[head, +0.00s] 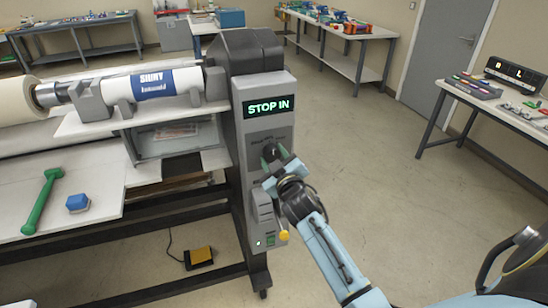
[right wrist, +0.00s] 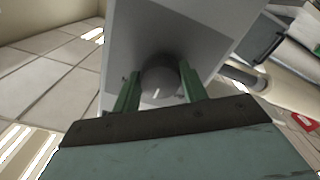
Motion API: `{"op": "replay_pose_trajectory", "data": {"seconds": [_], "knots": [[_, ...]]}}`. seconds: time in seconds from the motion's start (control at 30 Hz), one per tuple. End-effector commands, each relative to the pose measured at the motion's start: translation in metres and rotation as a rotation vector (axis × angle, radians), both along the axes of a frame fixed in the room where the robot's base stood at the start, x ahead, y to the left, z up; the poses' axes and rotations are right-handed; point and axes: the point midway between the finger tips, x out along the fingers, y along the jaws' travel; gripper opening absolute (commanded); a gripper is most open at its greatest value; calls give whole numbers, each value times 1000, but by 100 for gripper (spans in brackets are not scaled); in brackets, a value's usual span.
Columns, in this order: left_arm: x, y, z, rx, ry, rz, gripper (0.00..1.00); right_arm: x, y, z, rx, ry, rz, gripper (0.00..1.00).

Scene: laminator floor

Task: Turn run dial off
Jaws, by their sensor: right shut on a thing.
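The run dial (head: 269,152) is a dark round knob on the grey control panel (head: 283,163) of the laminator. It also shows in the right wrist view (right wrist: 160,78), between two green fingers. My right gripper (head: 273,158) is at the panel, shut on the dial. In the right wrist view the fingers (right wrist: 158,90) lie on either side of the knob. The dial's markings are mostly hidden by the gripper. My left gripper is not in view.
Below the dial are a grey lever housing (head: 262,212), a green button (head: 283,236) and a yellow knob (head: 284,236). A green tool (head: 42,200) and a blue block (head: 78,202) lie on the laminator's table. A yellow foot pedal (head: 199,257) is on the floor. Floor at right is clear.

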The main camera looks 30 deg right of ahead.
Motion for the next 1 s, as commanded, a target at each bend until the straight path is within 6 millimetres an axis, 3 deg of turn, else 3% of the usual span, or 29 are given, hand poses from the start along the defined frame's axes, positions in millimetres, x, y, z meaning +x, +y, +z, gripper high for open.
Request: {"op": "replay_pose_trajectory", "data": {"seconds": [0.07, 0.1, 0.23, 0.67, 1.0], "knots": [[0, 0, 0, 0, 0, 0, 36, 0, 0, 1, 0, -2, 0, 20], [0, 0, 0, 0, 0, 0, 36, 0, 0, 1, 0, -2, 0, 47], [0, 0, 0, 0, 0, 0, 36, 0, 0, 1, 0, -2, 0, 64], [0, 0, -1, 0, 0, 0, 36, -9, 2, -1, 2, 0, 1, 65], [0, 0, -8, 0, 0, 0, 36, -73, 18, -3, 3, 2, 1, 65]]}}
